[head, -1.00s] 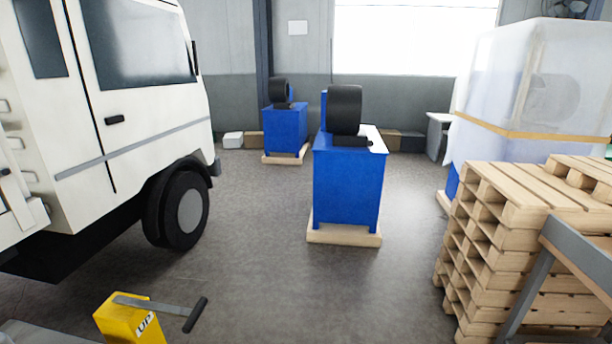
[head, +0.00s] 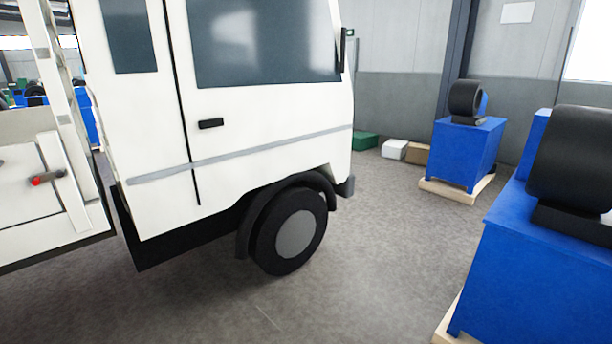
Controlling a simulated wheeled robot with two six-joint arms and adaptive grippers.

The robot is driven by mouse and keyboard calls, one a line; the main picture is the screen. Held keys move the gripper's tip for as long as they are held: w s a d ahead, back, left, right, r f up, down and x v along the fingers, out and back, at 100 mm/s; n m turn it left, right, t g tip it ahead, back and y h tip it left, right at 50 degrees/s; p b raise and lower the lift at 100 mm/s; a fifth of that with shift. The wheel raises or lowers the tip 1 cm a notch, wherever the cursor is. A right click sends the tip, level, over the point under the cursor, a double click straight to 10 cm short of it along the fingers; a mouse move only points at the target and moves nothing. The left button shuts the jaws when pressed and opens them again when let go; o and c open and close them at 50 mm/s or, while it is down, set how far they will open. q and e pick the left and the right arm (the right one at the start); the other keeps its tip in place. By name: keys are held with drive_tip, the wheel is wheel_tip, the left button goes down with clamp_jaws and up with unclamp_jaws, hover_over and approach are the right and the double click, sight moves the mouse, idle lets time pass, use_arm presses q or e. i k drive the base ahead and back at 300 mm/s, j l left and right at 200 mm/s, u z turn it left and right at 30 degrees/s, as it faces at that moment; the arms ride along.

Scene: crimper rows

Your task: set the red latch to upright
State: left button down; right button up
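A small latch with a red end (head: 36,181) shows at the far left, on the pale side panel of the white truck's bed. Its short dark grey bar lies roughly level, with the red end toward the left. It is small here, and its exact shape is hard to tell. Neither of my grippers is in view.
The white truck (head: 250,130) fills the left and middle, with its front wheel (head: 295,235) on the floor. Blue machines (head: 466,150) on wooden pallets stand at the right, one of them (head: 540,265) close. The grey floor (head: 350,290) between is clear.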

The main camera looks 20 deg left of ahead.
sight(36, 180)
drive_tip(key=i+j+u, duration=0.2)
drive_tip(key=u, duration=0.2)
drive_tip(key=i+j+u, duration=0.1)
drive_tip(key=i+u, duration=0.75)
drive_tip(key=i+l+u, duration=0.15)
drive_tip(key=i+u, duration=0.25)
drive_tip(key=k, duration=0.1)
